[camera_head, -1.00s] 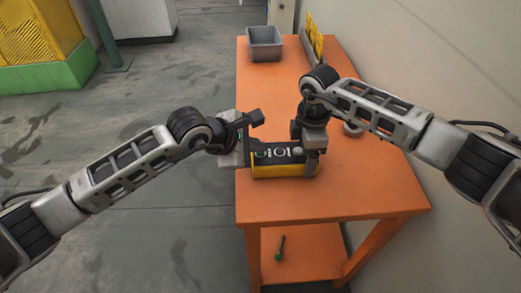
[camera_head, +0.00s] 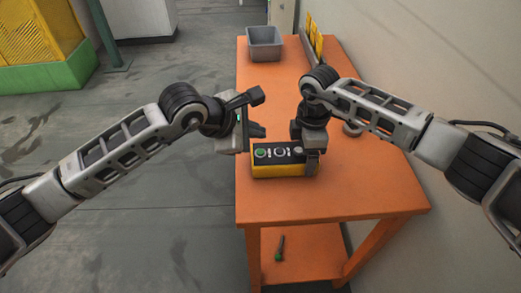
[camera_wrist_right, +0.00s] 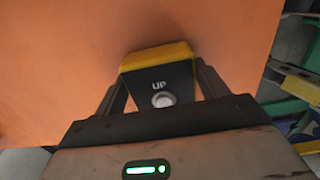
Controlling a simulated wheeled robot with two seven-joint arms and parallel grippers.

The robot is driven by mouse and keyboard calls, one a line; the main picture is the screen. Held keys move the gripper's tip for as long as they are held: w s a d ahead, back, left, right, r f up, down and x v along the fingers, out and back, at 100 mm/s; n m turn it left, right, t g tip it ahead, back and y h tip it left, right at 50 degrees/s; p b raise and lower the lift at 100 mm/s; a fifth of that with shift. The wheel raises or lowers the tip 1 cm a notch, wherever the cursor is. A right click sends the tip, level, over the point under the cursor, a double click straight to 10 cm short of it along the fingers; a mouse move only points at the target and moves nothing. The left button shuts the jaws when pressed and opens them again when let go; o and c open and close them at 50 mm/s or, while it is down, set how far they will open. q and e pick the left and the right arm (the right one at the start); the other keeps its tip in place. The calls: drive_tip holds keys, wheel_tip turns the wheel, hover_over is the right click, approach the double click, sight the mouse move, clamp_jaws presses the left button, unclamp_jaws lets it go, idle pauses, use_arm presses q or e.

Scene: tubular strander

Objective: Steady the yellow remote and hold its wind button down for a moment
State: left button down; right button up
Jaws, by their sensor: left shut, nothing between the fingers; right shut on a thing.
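The yellow remote (camera_head: 285,170), with a black top face, lies on the orange table. Its top shows a green button (camera_head: 261,153) at the left end and white marks in the middle. My right gripper (camera_head: 311,162) is shut on the remote's right end. In the right wrist view the remote's end (camera_wrist_right: 158,58) sits between the fingers, with the word UP and a pale round button (camera_wrist_right: 162,99). My left gripper (camera_head: 258,131) is shut and empty, above and behind the remote's left end, apart from it. Which button is the wind button cannot be read.
A grey bin (camera_head: 264,42) stands at the far end of the orange table (camera_head: 270,105), with yellow items (camera_head: 314,40) beside it. A round grey object (camera_head: 352,129) lies behind the right arm. The wall is close on the right.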

use_arm(q)
wheel_tip(320, 180, up, 2)
idle(0.6)
use_arm(e)
drive_tip(key=o, duration=1.3)
